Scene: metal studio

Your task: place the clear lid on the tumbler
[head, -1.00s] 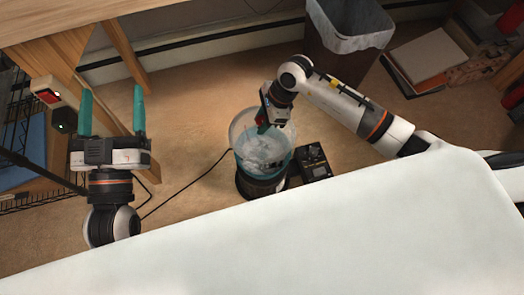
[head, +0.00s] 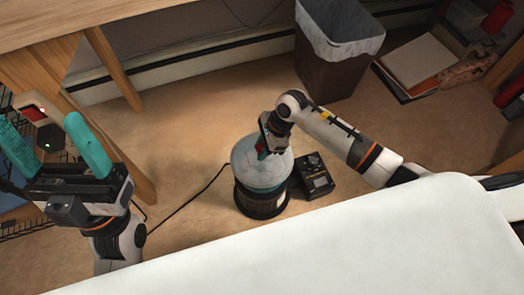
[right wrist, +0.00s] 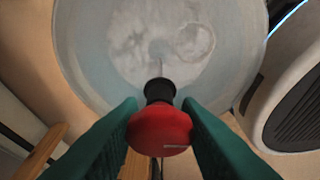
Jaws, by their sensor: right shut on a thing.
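The tumbler (head: 262,204) is a dark ribbed drum standing on the floor in the middle of the head view. The clear lid (head: 246,165) is a pale see-through disc over its mouth, roughly level. I cannot tell whether its rim touches the tumbler. My right gripper (head: 263,151) is above the lid, shut on its red knob. In the right wrist view, the red knob (right wrist: 160,128) sits between the green fingers (right wrist: 160,118), with the lid (right wrist: 95,50) spreading out beyond it. My left gripper (head: 42,124) is open and empty at the far left, away from the tumbler.
A black control box (head: 314,177) stands close to the tumbler's right, and a cable runs to its left. A lined bin (head: 335,72) stands behind. A wooden table (head: 180,22) is at the upper left, and a white surface (head: 330,245) fills the front.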

